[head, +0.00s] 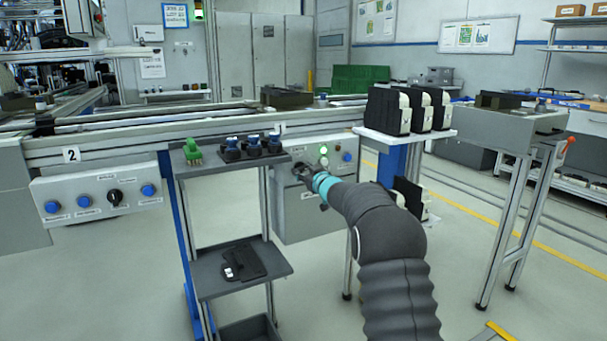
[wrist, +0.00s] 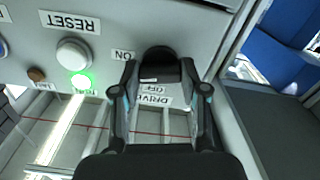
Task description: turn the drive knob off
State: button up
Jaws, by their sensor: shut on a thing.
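The drive knob (wrist: 160,66) is a black round knob on the grey control box, with labels "ON", "OFF" and "DRIVE" around it. The wrist view shows the panel upside down. My gripper (wrist: 160,88) is shut on the knob, one finger on each side of it. The knob's pointer is hidden, so I cannot tell its setting. In the head view my gripper (head: 304,172) is at the left part of the control box (head: 310,222) and covers most of the knob.
A lit green lamp (wrist: 80,82) and a white reset button (wrist: 74,53) sit beside the knob. A grey shelf cart (head: 245,262) stands left of the box. A white shelf (head: 405,134) with black-and-white units is to the right. Another panel (head: 100,196) is at far left.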

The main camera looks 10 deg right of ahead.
jog(key=n+b, duration=0.3)
jog(key=n, duration=0.4)
jog(key=shift+f, duration=0.15)
jog(key=n+b, duration=0.2)
jog(key=n, duration=0.2)
jog(key=shift+n, duration=0.4)
jog(key=shift+n+b, duration=0.95)
jog(key=shift+n, duration=0.75)
jog(key=o, duration=1.1)
jog(key=shift+o, duration=0.2)
